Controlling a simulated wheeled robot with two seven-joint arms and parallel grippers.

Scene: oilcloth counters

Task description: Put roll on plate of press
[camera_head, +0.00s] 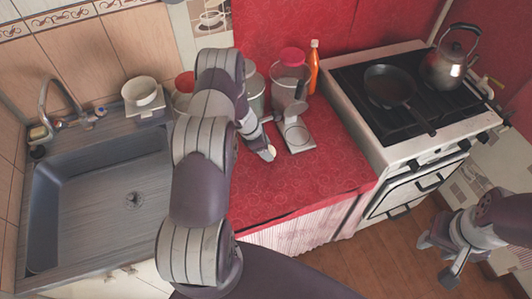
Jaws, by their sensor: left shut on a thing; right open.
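The press (296,133) stands on the red counter, a small grey device with a flat light plate at its base and a dark upright part behind. My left gripper (264,148) is over the red counter, just left of and in front of the press. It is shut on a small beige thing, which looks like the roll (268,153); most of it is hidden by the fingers. The roll is apart from the plate. My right gripper (438,258) is open and empty at the lower right, above the floor in front of the stove.
Behind the press stand a clear container with a red lid (290,72) and an orange bottle (313,67). The stove (365,115) at right holds a pan (389,86) and kettle (448,68). A sink (105,205) is at left. The red counter's front is clear.

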